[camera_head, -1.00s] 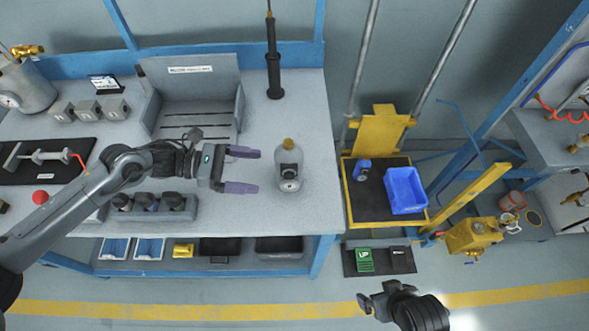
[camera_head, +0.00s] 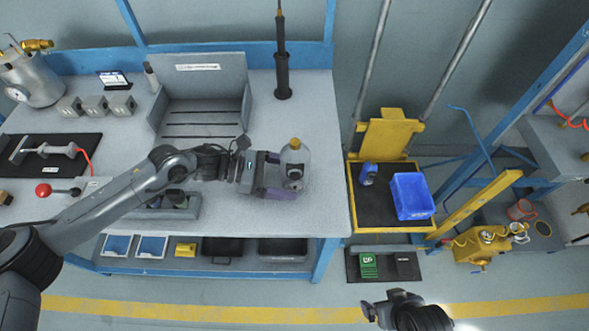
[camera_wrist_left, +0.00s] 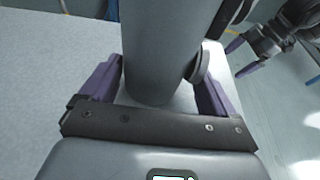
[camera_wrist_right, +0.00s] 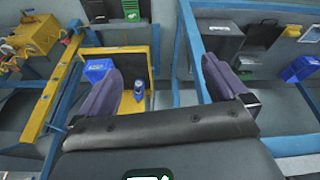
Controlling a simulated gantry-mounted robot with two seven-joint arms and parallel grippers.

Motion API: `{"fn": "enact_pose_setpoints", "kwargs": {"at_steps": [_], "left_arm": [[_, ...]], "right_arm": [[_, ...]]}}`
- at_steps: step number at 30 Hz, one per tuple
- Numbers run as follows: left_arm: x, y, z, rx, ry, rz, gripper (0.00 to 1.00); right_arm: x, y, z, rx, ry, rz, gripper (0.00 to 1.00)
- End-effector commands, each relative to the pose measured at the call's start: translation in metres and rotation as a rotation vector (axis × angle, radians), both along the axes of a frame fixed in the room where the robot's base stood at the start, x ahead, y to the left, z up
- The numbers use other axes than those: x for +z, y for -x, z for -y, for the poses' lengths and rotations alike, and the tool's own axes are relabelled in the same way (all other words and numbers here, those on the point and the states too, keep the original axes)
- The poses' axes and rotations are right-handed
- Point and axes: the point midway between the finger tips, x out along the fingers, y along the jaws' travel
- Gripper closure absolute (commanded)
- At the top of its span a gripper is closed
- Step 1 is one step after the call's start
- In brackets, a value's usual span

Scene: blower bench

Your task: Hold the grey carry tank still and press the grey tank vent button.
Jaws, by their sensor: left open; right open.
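A pale grey tank (camera_head: 296,156) with a brass-coloured top and a dark round fitting on its front stands upright near the bench's right end. My left gripper (camera_head: 277,177) is open, with its purple fingers reaching either side of the tank. In the left wrist view a grey cylinder (camera_wrist_left: 160,50) stands between the open fingers (camera_wrist_left: 157,80), with a gap visible at the left; contact at the right is unclear. A round grey part (camera_wrist_left: 201,64) sticks out of its side; I cannot tell if it is the vent button. My right gripper (camera_head: 372,306) is open and empty, off the bench's front.
Another grey tank (camera_head: 38,82) with a gauge and brass valve stands at the bench's back left. A black upright pump-like tool (camera_head: 282,75) stands behind. A yellow cart (camera_head: 388,228) with a blue bin (camera_head: 410,196) is right of the bench (camera_head: 322,120).

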Motion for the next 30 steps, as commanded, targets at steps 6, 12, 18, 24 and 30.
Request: {"fn": "enact_pose_setpoints", "kwargs": {"at_steps": [6, 12, 18, 24, 30], "left_arm": [[-0.0035, -0.0002, 0.0114, -0.001, 0.001, 0.002, 0.1], [-0.0032, -0.0002, 0.0138, 0.0, 0.001, 0.001, 0.1], [-0.0031, -0.0002, 0.0137, 0.0, 0.001, 0.001, 0.13], [-0.0032, -0.0001, 0.0136, 0.0, 0.001, 0.001, 0.28], [-0.0033, -0.0001, 0.0135, 0.0, 0.001, 0.001, 0.28]], "right_arm": [[-0.0088, 0.0, -0.0014, -0.004, -0.005, 0.0, 0.0], [-0.0092, -0.0001, -0.0023, -0.006, -0.009, 0.0, 0.0], [-0.0089, -0.0001, -0.0023, -0.005, -0.009, 0.0, 0.0], [-0.0089, 0.0, -0.0021, -0.006, -0.008, 0.001, 0.11], [-0.0089, 0.0, -0.0009, -0.001, -0.003, 0.001, 0.41]]}}
